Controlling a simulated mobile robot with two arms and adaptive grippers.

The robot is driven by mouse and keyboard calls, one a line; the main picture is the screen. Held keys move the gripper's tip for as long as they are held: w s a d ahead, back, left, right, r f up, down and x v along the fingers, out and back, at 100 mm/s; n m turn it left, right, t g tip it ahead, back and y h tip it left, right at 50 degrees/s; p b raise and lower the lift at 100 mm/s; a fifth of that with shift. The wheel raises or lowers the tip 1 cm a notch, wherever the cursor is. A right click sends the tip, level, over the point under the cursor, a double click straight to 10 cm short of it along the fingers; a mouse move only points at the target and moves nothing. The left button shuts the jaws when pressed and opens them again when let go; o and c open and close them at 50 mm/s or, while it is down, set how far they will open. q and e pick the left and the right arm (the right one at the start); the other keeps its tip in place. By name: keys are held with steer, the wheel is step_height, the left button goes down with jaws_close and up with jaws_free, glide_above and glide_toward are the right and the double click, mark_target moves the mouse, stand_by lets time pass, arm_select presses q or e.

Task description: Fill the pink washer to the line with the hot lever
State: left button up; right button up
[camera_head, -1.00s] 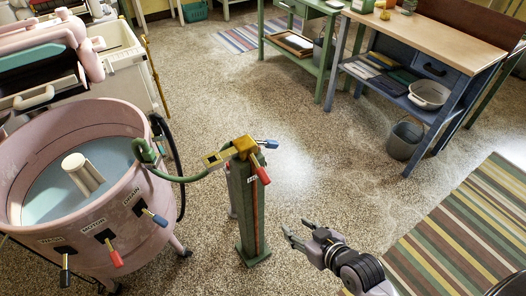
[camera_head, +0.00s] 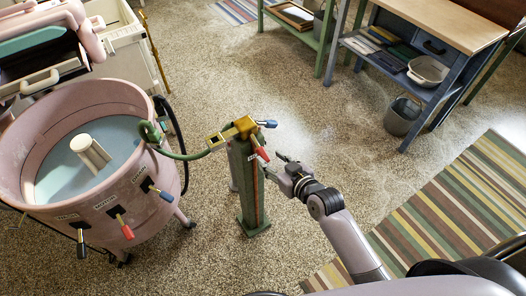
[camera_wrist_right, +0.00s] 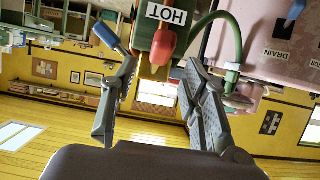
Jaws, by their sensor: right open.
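The pink washer (camera_head: 162,222) stands at the left in the head view, with a pale agitator and bluish interior; I cannot make out a fill line or judge the water level. A green post (camera_head: 242,190) with a brass valve block stands right of it. The red hot lever (camera_head: 262,154) hangs on the post's front right; in the right wrist view the red lever (camera_wrist_right: 165,45) is beside an inverted HOT label. My right gripper (camera_head: 275,164) is open, just right of the lever, fingers pointing towards it; nothing is between them that I can confirm as gripped. My left gripper is not in view.
A blue lever (camera_head: 267,124) sits on the valve block's far side. A green hose (camera_head: 185,156) runs from the valve to the washer rim. Several levers line the washer's front. A blue workbench (camera_head: 440,100) and striped rug (camera_head: 440,225) are at the right. Speckled floor between is clear.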

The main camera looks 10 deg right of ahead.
mark_target(264, 153)
steer(key=x, duration=0.6)
jaws_close()
stand_by(0.5)
stand_by(0.3)
